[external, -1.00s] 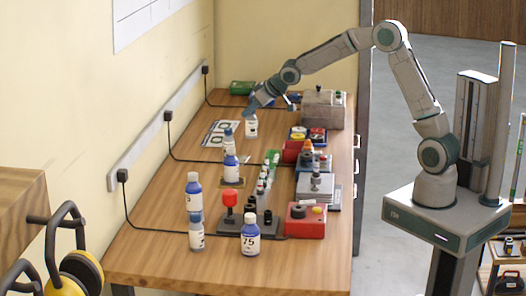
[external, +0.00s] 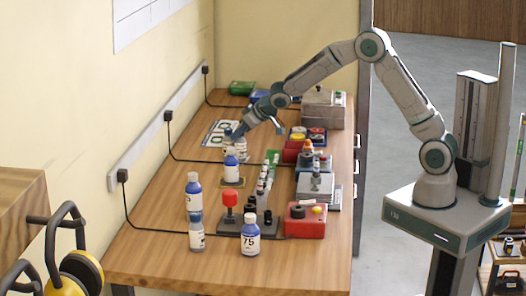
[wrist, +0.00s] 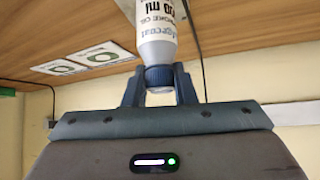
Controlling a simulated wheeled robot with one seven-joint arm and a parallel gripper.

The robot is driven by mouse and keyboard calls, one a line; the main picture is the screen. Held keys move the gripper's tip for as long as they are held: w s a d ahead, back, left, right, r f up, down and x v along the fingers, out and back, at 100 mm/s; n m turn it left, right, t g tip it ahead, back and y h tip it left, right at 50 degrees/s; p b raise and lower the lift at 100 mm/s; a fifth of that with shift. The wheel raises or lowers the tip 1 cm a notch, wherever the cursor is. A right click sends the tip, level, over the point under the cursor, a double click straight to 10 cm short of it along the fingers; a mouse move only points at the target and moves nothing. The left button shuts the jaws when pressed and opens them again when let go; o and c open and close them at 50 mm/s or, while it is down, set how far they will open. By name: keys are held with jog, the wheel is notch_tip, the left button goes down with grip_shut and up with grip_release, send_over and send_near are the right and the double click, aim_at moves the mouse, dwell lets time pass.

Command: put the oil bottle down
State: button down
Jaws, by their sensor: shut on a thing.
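My gripper (external: 233,136) is shut on the oil bottle, low over the far left part of the bench. In the wrist view the bottle (wrist: 157,38) has a white body with dark print, and its blue cap sits between the two fingers (wrist: 160,88). The picture is upside down there and the bottle's base is out of frame. In the external view a white bottle body (external: 242,148) shows just under the fingers, partly hidden. I cannot tell whether its base touches the bench.
A sheet with green rings (external: 219,128) lies just beyond; it also shows in the wrist view (wrist: 103,57). A blue-capped bottle (external: 231,168) stands on a pad just nearer the camera. More bottles (external: 250,236), a red box (external: 305,220) and a grey case (external: 323,108) occupy the bench (external: 160,240).

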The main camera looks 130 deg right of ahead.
jog(key=shift+f, duration=0.1)
jog(key=c, duration=1.6)
grip_release()
jog(key=shift+f, duration=0.1)
jog(key=o, duration=0.4)
